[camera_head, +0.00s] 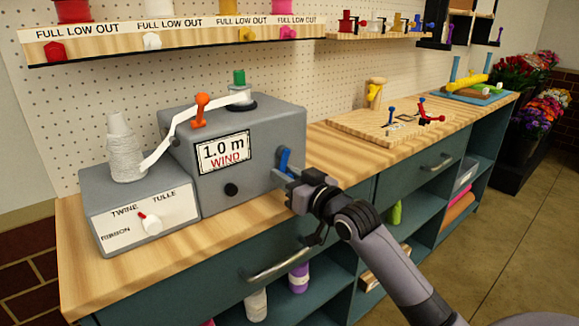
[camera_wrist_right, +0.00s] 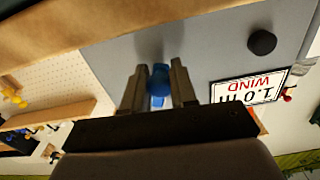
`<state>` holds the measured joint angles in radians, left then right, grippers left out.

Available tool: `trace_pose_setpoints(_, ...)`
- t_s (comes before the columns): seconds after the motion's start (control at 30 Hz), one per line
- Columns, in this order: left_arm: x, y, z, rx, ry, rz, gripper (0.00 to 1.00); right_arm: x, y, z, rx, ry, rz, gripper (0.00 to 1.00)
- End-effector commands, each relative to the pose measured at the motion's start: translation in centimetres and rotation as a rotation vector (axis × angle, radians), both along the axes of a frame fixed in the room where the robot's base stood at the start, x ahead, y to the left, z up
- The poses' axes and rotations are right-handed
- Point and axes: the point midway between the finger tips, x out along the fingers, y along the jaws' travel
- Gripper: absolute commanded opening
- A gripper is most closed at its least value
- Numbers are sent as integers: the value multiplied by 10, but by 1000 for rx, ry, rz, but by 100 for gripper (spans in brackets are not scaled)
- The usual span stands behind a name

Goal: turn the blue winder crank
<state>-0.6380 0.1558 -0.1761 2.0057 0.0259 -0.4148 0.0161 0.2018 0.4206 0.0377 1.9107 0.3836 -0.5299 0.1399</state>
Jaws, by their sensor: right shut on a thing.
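The blue winder crank (camera_head: 284,160) is on the right part of the front face of the grey winder box (camera_head: 270,118). My right gripper (camera_head: 290,176) is at the crank, shut on its blue handle. In the right wrist view the blue crank handle (camera_wrist_right: 159,80) sits between the two fingers of my right gripper (camera_wrist_right: 159,88). The crank's pivot is mostly hidden by the gripper. The box carries a "1.0 m WIND" label (camera_head: 223,152) and a black knob (camera_head: 231,189). My left gripper is not in view.
Left of the winder stands a selector box (camera_head: 165,232) with a white spool (camera_head: 124,150) on top. An orange lever (camera_head: 201,108) rises above the winder. A wooden board (camera_head: 385,130) with small tools lies to the right. Drawer handles (camera_head: 280,264) stick out below the counter.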

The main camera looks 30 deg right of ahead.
Motion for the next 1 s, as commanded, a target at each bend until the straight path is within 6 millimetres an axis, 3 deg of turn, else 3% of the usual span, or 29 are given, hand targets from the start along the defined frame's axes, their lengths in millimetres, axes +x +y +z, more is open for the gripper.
trace_pose_setpoints(0.47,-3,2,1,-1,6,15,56,-1,7,3,59,-3,9,0)
trace_pose_setpoints(0.5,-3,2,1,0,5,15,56,-1,7,3,59,-3,9,40)
trace_pose_setpoints(0.53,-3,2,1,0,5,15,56,-1,7,3,59,-3,9,50)
trace_pose_setpoints(0.87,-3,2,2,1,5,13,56,-2,4,2,58,0,4,50)
trace_pose_setpoints(1.0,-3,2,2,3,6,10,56,-12,3,1,57,0,4,50)
